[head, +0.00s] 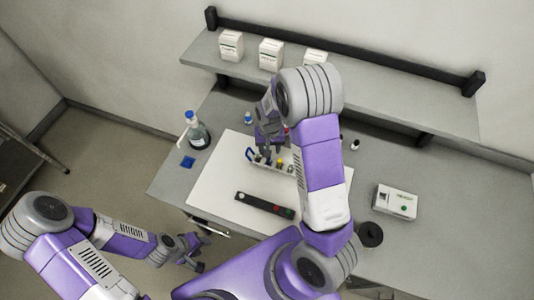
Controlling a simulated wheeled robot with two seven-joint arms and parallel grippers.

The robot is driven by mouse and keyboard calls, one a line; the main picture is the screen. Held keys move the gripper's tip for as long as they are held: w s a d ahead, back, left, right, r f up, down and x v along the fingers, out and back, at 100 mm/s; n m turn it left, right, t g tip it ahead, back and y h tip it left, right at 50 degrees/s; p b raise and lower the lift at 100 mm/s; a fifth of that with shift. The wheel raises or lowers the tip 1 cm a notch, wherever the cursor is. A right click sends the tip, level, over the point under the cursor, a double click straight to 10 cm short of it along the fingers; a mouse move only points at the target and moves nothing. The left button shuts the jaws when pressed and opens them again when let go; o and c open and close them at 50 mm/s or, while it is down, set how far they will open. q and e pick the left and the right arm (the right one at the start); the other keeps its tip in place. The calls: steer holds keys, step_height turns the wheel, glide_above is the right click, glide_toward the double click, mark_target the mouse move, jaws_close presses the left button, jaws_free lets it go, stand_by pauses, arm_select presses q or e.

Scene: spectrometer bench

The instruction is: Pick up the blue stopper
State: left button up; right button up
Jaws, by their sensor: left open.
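A small blue-topped piece (248,118) stands on the bench behind the white mat; it may be the blue stopper, but it is too small to be sure. A rack (287,160) with several small coloured tops sits on the mat, partly hidden by my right arm. My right gripper (268,147) points down over the rack, just in front of the blue-topped piece; its fingertips are too unclear to tell whether it grips anything. My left gripper (199,252) is open and empty, low in front of the bench's front edge, well away from the rack.
A black strip (264,206) with coloured spots lies on the mat (215,185). A white instrument (396,202) and black round piece (370,234) are right. A shelf (380,93) with white boxes overhangs behind.

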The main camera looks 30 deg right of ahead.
step_height(320, 180, down, 5)
steer(key=shift+a+r, duration=0.1)
steer(key=shift+r, duration=0.05)
jaws_close()
stand_by(0.4)
